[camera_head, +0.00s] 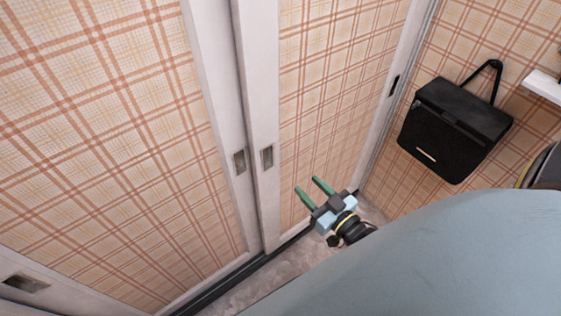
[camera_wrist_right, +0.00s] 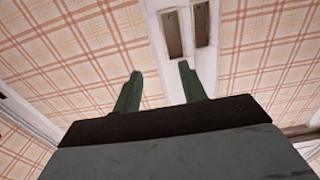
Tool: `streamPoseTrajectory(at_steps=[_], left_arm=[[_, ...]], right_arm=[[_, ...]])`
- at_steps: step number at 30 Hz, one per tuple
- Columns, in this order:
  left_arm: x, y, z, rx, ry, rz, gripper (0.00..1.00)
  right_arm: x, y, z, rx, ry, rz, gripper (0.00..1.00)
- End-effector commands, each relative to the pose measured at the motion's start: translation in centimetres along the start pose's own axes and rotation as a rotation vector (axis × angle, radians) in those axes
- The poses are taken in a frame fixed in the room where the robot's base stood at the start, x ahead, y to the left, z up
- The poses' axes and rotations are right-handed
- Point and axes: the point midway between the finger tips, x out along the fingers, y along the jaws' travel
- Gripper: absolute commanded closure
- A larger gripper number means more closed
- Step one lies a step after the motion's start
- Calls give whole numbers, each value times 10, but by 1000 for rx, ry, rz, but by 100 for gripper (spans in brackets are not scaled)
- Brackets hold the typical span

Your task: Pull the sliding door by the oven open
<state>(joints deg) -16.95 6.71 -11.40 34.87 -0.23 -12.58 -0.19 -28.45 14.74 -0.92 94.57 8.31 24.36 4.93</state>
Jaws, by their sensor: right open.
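Two plaid sliding door panels with white frames fill the head view: the left panel (camera_head: 95,130) and the right panel (camera_head: 325,95). Their frames meet near the middle. A recessed pull (camera_head: 240,161) is in the left panel's frame and another recessed pull (camera_head: 267,158) is in the right panel's frame. My right gripper (camera_head: 310,188) is open and empty, with green fingers, in front of the right panel, right of the pulls. In the right wrist view, the fingers (camera_wrist_right: 160,88) point toward the two pulls (camera_wrist_right: 172,35) (camera_wrist_right: 201,24), apart from them. The oven and my left gripper are not visible.
A black bag (camera_head: 457,128) hangs on the plaid wall at the right. A dark floor track (camera_head: 225,282) runs under the panels. Another recessed pull (camera_head: 26,283) shows at the lower left. A white ledge (camera_head: 543,86) juts in at the right edge.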

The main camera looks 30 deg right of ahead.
Motion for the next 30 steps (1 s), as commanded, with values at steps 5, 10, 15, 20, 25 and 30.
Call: streamPoseTrajectory(at_steps=[5,10,15,20,25,30], left_arm=[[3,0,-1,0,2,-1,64],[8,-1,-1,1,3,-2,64],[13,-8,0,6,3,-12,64],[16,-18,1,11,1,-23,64],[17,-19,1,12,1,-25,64],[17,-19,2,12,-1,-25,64]], right_arm=[[26,0,-2,0,7,0,58],[63,0,-1,0,6,0,58],[97,0,-1,0,4,0,58],[119,0,0,0,2,0,58],[129,0,0,0,1,0,58],[131,0,0,0,-1,0,58]])
